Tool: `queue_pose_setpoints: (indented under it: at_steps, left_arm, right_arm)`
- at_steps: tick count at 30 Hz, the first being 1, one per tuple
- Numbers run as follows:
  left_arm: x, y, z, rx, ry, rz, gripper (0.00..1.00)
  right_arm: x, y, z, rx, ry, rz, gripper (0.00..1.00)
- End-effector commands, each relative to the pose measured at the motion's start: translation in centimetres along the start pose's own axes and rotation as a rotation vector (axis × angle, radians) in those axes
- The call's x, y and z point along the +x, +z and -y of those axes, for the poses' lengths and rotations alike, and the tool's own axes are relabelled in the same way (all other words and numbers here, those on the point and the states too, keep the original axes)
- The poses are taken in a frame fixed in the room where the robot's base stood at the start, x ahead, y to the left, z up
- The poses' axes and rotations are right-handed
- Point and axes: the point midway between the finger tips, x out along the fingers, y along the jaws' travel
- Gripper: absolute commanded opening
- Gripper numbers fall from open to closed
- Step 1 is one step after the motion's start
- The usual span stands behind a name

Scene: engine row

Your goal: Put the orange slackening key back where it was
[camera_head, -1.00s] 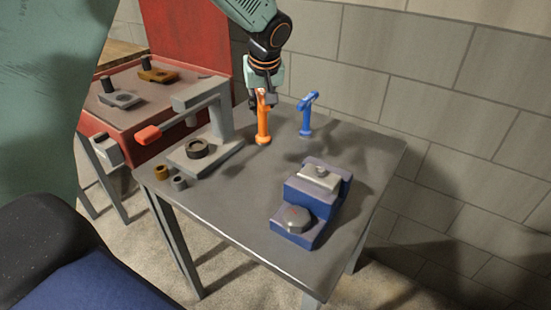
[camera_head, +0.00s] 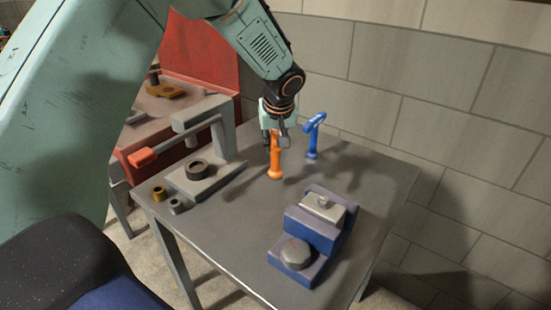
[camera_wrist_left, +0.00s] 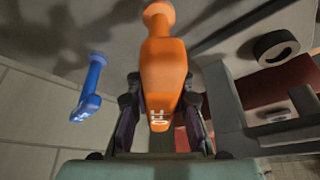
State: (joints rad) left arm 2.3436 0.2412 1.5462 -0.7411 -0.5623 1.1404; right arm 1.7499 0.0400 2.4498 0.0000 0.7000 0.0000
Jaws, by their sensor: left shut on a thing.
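My left gripper (camera_head: 275,138) is shut on the upper part of the orange slackening key (camera_head: 275,165). The key is upright, with its round foot at or just above the grey table top; I cannot tell if it touches. In the left wrist view the orange key (camera_wrist_left: 163,65) lies between the fingers of my left gripper (camera_wrist_left: 160,118), foot away from the camera. A blue key (camera_head: 313,137) stands upright on the table, behind and right of the orange one; it also shows in the left wrist view (camera_wrist_left: 90,88). My right gripper is not in view.
A grey lever press (camera_head: 222,140) with a red handle stands to the left on the table (camera_head: 235,240). Two small bushings (camera_head: 159,193) lie near the left edge. A blue fixture (camera_head: 310,240) stands at the front right. A block wall (camera_head: 440,110) is behind.

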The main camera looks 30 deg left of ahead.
Motion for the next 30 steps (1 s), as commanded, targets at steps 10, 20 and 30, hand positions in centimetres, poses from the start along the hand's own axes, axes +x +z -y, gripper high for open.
queue_pose_setpoints:
  at_steps: [10,20,30]
  left_arm:
    - [2.9,1.0,-0.2,0.001,0.001,-0.002,0.00]
    - [3.9,1.3,-0.3,0.000,0.001,-0.001,0.21]
    - [3.9,1.3,-0.2,0.000,0.001,-0.001,0.43]
  right_arm:
    - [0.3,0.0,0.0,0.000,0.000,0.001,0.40]
    - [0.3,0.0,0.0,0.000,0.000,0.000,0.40]
    - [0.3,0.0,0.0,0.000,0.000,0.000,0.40]
